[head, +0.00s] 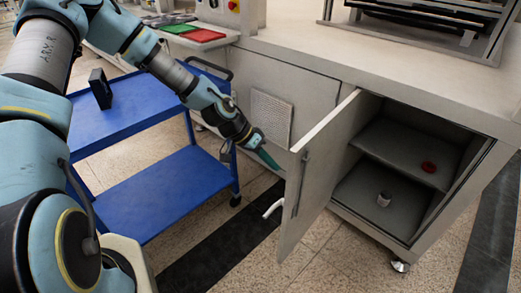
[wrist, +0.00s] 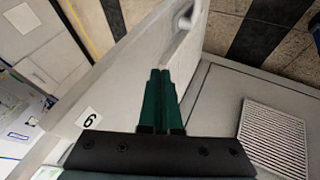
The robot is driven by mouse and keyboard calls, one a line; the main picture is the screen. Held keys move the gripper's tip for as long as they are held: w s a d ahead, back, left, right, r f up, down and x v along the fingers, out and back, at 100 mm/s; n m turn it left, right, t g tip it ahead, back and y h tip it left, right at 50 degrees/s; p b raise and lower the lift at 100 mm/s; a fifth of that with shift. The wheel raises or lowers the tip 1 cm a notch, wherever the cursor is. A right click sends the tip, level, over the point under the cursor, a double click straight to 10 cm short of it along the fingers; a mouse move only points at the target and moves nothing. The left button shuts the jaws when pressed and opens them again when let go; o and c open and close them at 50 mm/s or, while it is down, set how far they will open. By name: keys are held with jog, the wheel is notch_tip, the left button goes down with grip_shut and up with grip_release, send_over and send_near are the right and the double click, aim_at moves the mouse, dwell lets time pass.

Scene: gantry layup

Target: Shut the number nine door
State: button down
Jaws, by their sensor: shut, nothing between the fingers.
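A light grey cabinet door (head: 318,170) stands open in the head view, swung out from the cabinet front, with a bar handle (head: 300,183) on its outer side. My gripper (head: 270,162) is beside the door's outer side, pointing down toward its free edge. In the wrist view its green fingers (wrist: 160,75) are together, with nothing between them. A pale panel, apparently the door (wrist: 115,75), runs close along the fingers' left; I cannot tell whether they touch. A small label (wrist: 90,118) on it shows a digit that reads as 6 or 9, depending on orientation.
The open compartment holds a red item (head: 429,167) on its shelf and a small cylinder (head: 384,199) below. A blue cart (head: 165,190) stands left of the gripper. A vent grille (head: 271,117) is on the cabinet front. Floor before the door is clear.

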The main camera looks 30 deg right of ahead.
jog(key=shift+s+d+r+p, duration=0.1)
jog(key=shift+s+d+p, duration=0.2)
jog(key=shift+s, duration=0.6)
jog(key=shift+s+d+p, duration=0.15)
jog(key=shift+s+d, duration=0.1)
jog(key=shift+s, duration=0.65)
